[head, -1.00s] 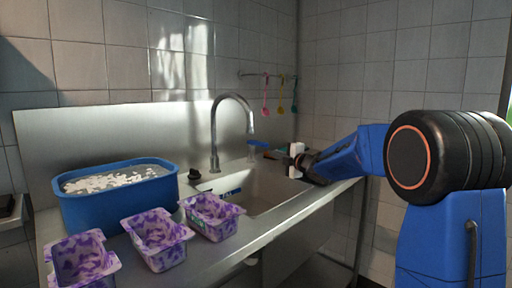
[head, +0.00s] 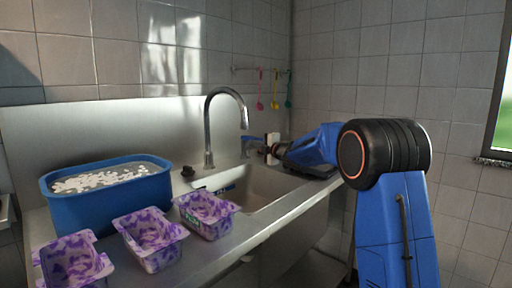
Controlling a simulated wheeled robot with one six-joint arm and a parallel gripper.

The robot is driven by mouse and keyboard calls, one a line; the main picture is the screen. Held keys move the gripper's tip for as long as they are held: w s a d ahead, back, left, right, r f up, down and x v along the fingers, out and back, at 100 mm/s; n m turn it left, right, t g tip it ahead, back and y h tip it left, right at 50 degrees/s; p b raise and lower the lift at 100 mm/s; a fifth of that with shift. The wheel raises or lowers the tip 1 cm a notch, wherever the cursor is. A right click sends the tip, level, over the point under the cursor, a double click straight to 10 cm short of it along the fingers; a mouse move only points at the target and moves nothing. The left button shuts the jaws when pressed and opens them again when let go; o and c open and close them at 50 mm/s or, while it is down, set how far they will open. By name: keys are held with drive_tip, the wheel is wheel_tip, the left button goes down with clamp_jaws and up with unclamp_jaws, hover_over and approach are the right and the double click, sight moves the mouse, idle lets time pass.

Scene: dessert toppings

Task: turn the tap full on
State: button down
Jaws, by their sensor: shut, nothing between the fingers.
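The metal tap (head: 208,130) rises behind the sink in a tall curved spout, its mouth over the basin. No water stream shows from it. A small blue lever (head: 250,139) sits on a short metal post right of the spout. My gripper (head: 268,150), with pale and dark parts, is at the lever's right side. It is shut and holds nothing. Whether it touches the lever is too small to tell. A small black knob-like piece (head: 187,171) sits on the counter left of the spout.
The steel sink basin (head: 262,185) lies in front of the tap. A blue tub (head: 105,205) with pale bits stands left. Several purple-and-white tubs line the counter's front, one (head: 206,214) near the basin. Coloured utensils (head: 260,104) hang on the wall.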

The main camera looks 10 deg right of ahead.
drive_tip(key=shift+w+d, duration=0.7)
drive_tip(key=shift+d, duration=0.1)
